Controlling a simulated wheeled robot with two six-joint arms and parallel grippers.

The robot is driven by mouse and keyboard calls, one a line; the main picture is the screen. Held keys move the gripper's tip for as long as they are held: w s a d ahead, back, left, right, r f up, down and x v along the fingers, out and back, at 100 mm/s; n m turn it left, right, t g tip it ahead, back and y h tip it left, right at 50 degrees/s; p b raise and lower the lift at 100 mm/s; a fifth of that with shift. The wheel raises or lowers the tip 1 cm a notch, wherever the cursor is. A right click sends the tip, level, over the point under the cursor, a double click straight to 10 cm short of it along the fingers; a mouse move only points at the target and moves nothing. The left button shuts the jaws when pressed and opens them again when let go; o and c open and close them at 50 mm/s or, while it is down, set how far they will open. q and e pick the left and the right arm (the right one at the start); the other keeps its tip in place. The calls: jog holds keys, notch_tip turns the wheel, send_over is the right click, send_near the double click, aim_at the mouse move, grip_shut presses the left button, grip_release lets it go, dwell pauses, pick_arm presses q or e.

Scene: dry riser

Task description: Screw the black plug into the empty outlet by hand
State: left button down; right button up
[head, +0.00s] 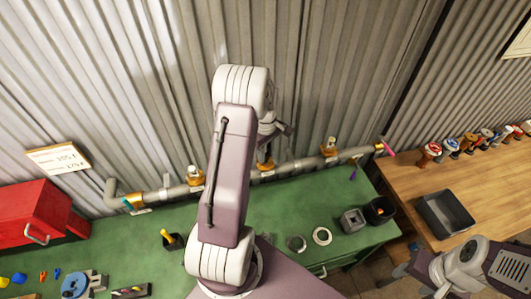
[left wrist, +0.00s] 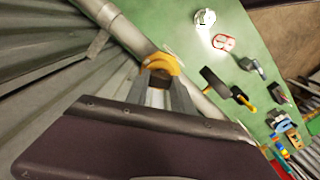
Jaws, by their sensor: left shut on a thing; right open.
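My left gripper (left wrist: 160,92) is shut on the black plug (left wrist: 159,80), a small dark piece between the fingertips. The plug is right at the mouth of a yellow brass outlet (left wrist: 162,63) on the grey pipe. I cannot tell whether its thread has caught. In the head view this brass outlet (head: 265,164) is at the middle of the pipe (head: 290,167), and my left gripper (head: 268,146) is just above it, partly hidden by my arm. My right gripper (head: 414,279) is open and empty at the lower right, away from the pipe.
The pipe runs along the corrugated wall behind a green bench (head: 340,190), with other brass outlets (head: 196,178) either side. A red toolbox (head: 35,215) stands left. Rings (head: 322,236) and a dark cup (head: 380,211) lie on the bench. A grey tray (head: 445,214) sits on the wooden table.

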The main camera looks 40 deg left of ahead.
pick_arm(q)
jog(key=shift+f, duration=0.2)
jog(key=shift+r+m+p, duration=0.15)
jog(key=shift+m+p, duration=0.15)
jog(key=shift+m, duration=0.8)
jog(key=m, duration=0.3)
jog(key=shift+m, duration=0.4)
jog(key=shift+m+p, duration=0.35)
jog(key=shift+m, duration=0.45)
jog(key=m, duration=0.3)
jog(key=shift+m, duration=0.4)
